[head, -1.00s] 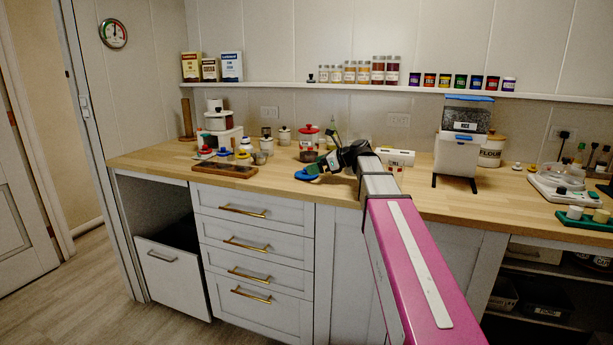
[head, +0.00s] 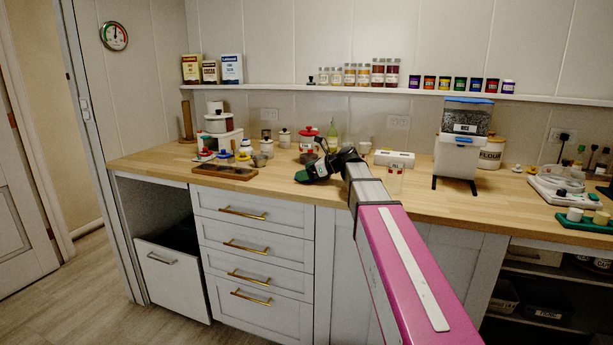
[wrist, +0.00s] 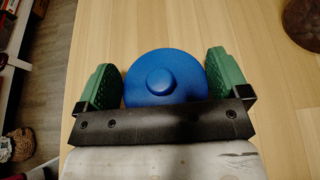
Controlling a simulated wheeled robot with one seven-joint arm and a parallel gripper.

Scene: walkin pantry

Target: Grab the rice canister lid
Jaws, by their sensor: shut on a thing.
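A round blue lid with a knob (wrist: 158,82) sits between the two green fingers of my gripper in the wrist view. My gripper (wrist: 163,80) is shut on it, with the wooden counter below. In the head view my gripper (head: 303,177) is low at the front edge of the counter, left of the middle. The lid is not visible there, hidden by the gripper. I cannot tell whether the lid touches the counter.
A wooden tray (head: 235,175) stands to the left. A dispenser with a blue lid (head: 460,150) stands at right. A red-lidded pot (head: 308,138) is behind my gripper.

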